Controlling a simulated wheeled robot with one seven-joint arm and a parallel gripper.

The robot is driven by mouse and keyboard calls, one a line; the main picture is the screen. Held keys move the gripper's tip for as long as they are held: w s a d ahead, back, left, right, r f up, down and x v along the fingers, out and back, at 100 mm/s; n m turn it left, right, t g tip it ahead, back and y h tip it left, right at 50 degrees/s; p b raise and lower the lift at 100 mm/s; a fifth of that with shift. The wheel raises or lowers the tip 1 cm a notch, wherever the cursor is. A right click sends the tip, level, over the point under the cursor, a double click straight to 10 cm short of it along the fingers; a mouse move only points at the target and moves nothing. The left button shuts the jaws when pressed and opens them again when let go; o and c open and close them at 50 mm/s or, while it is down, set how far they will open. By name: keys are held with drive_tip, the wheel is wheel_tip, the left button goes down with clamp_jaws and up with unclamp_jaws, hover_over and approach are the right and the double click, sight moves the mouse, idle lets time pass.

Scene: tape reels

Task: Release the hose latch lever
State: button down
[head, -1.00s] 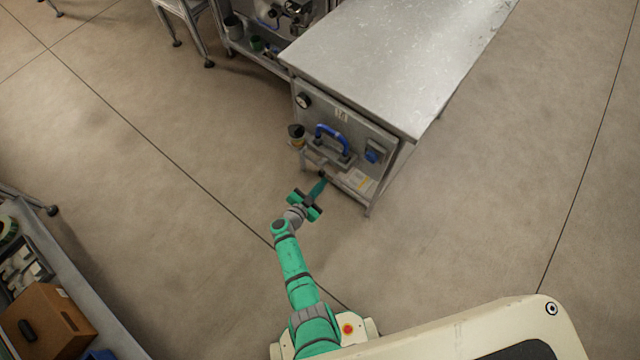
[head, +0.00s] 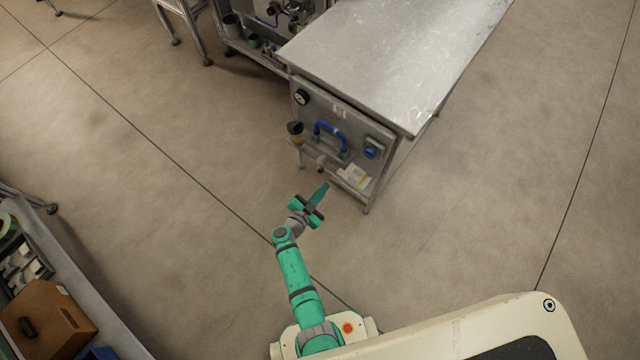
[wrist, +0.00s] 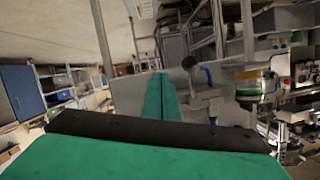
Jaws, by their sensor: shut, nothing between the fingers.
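In the head view a blue hose (head: 331,131) loops across the front panel of the metal bench. A small grey lever-like part (head: 320,160) sticks out below it; its exact pose is too small to tell. In the wrist view a dark round knob (wrist: 190,62) shows just right of my fingertips, with part of the blue hose (wrist: 207,74) beside it. My gripper (head: 325,185) is shut and empty, in front of the panel and apart from it. Its green fingers (wrist: 161,78) lie together in the wrist view. The lever's body behind the knob is not clear.
The bench top (head: 400,60) overhangs the panel. A pale box (head: 354,177) sits low. Floor around my arm is clear.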

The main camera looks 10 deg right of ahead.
drive_tip(key=s+a, duration=0.5)
drive_tip(key=s, duration=0.2)
drive_tip(key=shift+a+r, duration=0.15)
drive_tip(key=shift+r, duration=0.3)
drive_tip(key=shift+s, duration=0.1)
drive_tip(key=s+a+f+n+g+y, duration=0.15)
drive_tip(key=s+f+n+y, duration=0.25)
drive_tip(key=s, duration=0.7)
drive_tip(key=s+a+r+n+y, duration=0.4)
drive_tip(key=s+a+r, duration=0.1)
drive_tip(key=s, duration=0.4)
drive_tip(key=s+r+n+t+y, duration=0.1)
drive_tip(key=s+r+n+t, duration=0.1)
drive_tip(key=r, duration=1.4)
drive_tip(key=s+a+r+n+t+y, duration=0.1)
drive_tip(key=s+r+n+t, duration=0.2)
drive_tip(key=r, duration=1.4)
drive_tip(key=shift+s+r+t+y, duration=0.15)
drive_tip(key=shift+s+t+y, duration=0.2)
drive_tip(key=shift+t, duration=0.6)
